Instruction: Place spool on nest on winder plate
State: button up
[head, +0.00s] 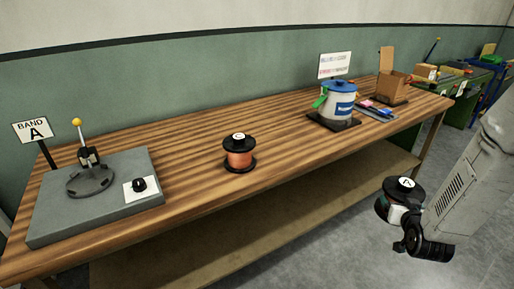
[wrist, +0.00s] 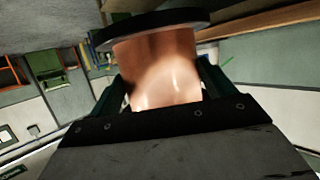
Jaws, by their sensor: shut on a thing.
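The winder plate (head: 50,219) is a grey slab at the left end of the bench in the head view. On it is a dark round nest (head: 90,181), which looks empty. My gripper (head: 396,212) is at the right of the head view, out past the bench's front edge and far from the plate. It is shut on a spool (head: 405,188) with black flanges and a white top label that seems to read A. In the wrist view the spool's copper winding (wrist: 155,65) sits between the fingers, its black flange (wrist: 150,22) above. The far flange is hidden.
Another copper spool (head: 239,158), labelled C, stands mid-bench. The plate carries a yellow-knobbed lever (head: 83,140) and a black dial (head: 139,185); a BAND A sign (head: 34,130) stands behind. A blue-lidded tub (head: 340,102) and an open carton (head: 393,86) stand farther right.

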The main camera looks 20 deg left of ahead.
aim_at(89, 179)
jog(key=z, duration=1.5)
jog(key=k, duration=1.4)
jog(key=u, duration=1.7)
